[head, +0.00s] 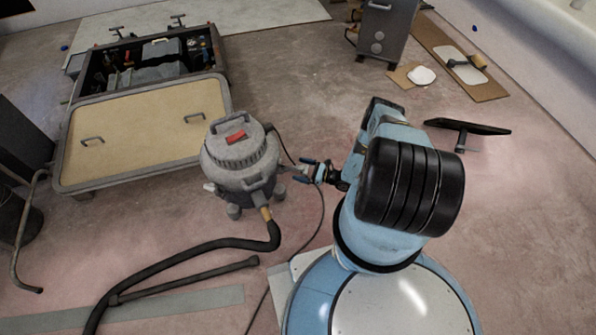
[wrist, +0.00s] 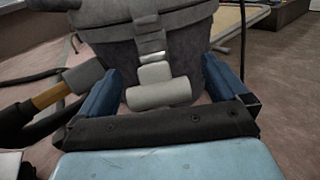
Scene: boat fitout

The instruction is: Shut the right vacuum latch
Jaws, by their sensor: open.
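The grey vacuum (head: 240,165) stands on the floor left of my arm in the head view, with a red switch on its lid. In the wrist view its body (wrist: 112,62) fills the upper middle. The right vacuum latch (wrist: 155,82) hangs down the side of the vacuum as metal links ending in a pale rounded tab. My gripper (head: 308,170) is at the vacuum's right side. In the wrist view my gripper (wrist: 162,92) is open, with one blue finger on each side of the latch tab. Contact between fingers and latch cannot be told.
A black hose (head: 200,250) runs from the vacuum's front across the floor. A thin cable (head: 320,215) lies between the vacuum and my base. An open tool chest (head: 70,135) stands behind left. Floor behind the vacuum to the right is mostly clear.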

